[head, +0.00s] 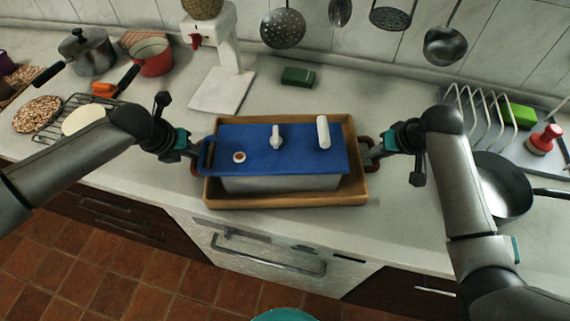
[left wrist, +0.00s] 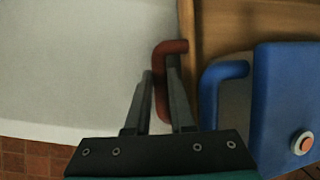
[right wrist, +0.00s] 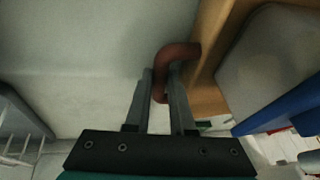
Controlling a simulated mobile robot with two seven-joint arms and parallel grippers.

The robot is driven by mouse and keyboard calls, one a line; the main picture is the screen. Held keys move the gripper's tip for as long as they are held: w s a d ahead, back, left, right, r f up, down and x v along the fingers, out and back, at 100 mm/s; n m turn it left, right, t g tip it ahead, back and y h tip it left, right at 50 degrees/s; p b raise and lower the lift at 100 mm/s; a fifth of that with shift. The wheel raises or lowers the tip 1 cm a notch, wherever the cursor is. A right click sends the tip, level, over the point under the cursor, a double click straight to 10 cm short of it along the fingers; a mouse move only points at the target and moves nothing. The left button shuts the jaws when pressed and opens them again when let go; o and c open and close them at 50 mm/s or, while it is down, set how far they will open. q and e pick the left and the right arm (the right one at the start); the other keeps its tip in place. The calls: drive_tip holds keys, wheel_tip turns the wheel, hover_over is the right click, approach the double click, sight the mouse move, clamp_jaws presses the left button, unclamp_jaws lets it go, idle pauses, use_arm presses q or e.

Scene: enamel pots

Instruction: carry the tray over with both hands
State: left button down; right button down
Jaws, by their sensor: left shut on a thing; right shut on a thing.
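The wooden tray (head: 290,201) is at the counter's front edge, in the middle of the head view. A grey box with a blue lid (head: 258,141) stands in it, with a white knob and other small parts on the lid. My left gripper (head: 196,155) is shut on the tray's left red-brown handle, and this handle also shows in the left wrist view (left wrist: 171,47). My right gripper (head: 368,153) is shut on the tray's right handle, seen too in the right wrist view (right wrist: 178,52). Whether the tray touches the counter I cannot tell.
On the left are a lidded pot (head: 88,52), a red pot (head: 151,57) and a wire rack (head: 66,124). A white stand (head: 222,90) and a green block (head: 298,77) are behind the tray. A pan (head: 503,186) and a dish rack (head: 482,108) are at right.

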use_arm(q)
drive_tip(key=c, duration=1.2)
unclamp_jaws()
drive_tip(key=shift+f, duration=0.2)
drive_tip(key=shift+c, duration=0.2)
use_arm(e)
drive_tip(key=c, duration=1.2)
unclamp_jaws()
drive_tip(key=shift+f, duration=0.2)
drive_tip(key=shift+c, duration=0.2)
use_arm(q)
drive_tip(key=o, duration=0.5)
drive_tip(key=shift+r, duration=0.1)
use_arm(e)
drive_tip(key=o, duration=0.5)
use_arm(q)
drive_tip(key=shift+r, duration=0.15)
use_arm(e)
drive_tip(key=shift+r, duration=0.15)
use_arm(q)
drive_tip(key=v, duration=1.1)
drive_tip(key=shift+s+r, duration=0.2)
drive_tip(key=shift+r, duration=0.1)
use_arm(e)
drive_tip(key=v, duration=1.2)
